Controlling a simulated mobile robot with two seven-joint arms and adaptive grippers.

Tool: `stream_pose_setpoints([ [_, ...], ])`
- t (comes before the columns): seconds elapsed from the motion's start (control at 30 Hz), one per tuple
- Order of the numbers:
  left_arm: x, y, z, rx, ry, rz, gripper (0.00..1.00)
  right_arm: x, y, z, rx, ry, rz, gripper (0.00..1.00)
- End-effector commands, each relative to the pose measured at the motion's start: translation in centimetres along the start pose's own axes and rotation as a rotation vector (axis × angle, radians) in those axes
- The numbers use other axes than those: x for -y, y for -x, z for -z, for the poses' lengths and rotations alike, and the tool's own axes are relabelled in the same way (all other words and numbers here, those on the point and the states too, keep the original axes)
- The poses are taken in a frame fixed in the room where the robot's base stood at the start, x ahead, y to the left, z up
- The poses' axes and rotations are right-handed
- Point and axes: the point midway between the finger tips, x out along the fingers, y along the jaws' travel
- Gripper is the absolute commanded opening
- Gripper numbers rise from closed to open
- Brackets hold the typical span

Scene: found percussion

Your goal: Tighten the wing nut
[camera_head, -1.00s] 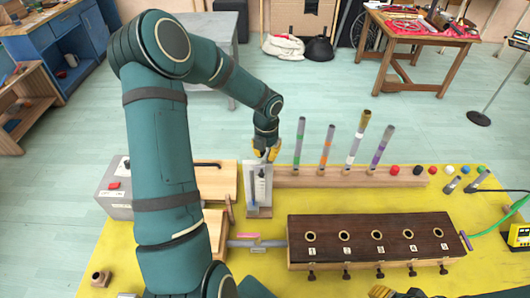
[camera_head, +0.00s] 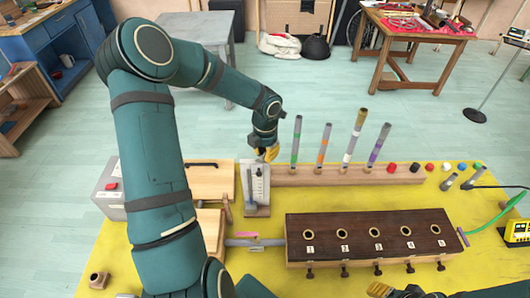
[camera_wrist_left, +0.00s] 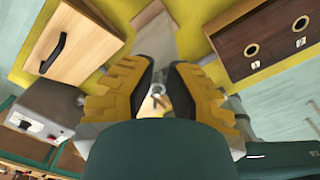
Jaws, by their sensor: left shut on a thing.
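My left gripper (camera_head: 267,153) has yellow fingers and is at the top of an upright pale gauge with a scale (camera_head: 257,184). In the left wrist view its dark-padded fingers (camera_wrist_left: 157,92) are close on either side of a small grey ring-like metal piece (camera_wrist_left: 157,89), which looks like the wing nut. The fingers and their pads cover most of it, and it is too small to make out in the head view. Only a bit of my right gripper (camera_head: 380,290) shows at the bottom edge of the head view; its jaws cannot be judged.
A wooden rail (camera_head: 345,176) with several upright tubes stands right of the gauge. A dark-topped box with numbered holes (camera_head: 372,235) is in front. A grey box with a red button (camera_head: 110,190) is at left. Yellow mat (camera_head: 470,210) is bare in places.

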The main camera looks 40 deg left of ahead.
Motion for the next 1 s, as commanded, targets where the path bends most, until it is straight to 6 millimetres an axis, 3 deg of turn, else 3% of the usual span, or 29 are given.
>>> stream_pose_setpoints([
  [0.07,0.1,-0.2,0.1,-0.004,0.001,0.003,0.0,0.0,0.0,0.0,0.0,0.0,0.0,0.49],
  [0.1,0.1,-0.2,0.1,-0.004,0.001,0.003,0.24,0.0,0.0,0.0,0.0,0.0,0.0,0.49],
  [0.17,0.1,-0.2,0.1,-0.004,0.002,0.003,0.45,0.0,0.0,0.0,0.0,0.0,0.0,0.49],
  [0.6,-0.1,0.5,0.1,-0.001,0.005,0.0,0.45,0.0,0.0,0.0,0.0,0.0,0.0,0.49],
  [1.0,-0.2,6.1,0.1,0.001,0.007,0.0,0.45,0.0,0.0,0.0,0.0,0.0,0.0,0.49],
])
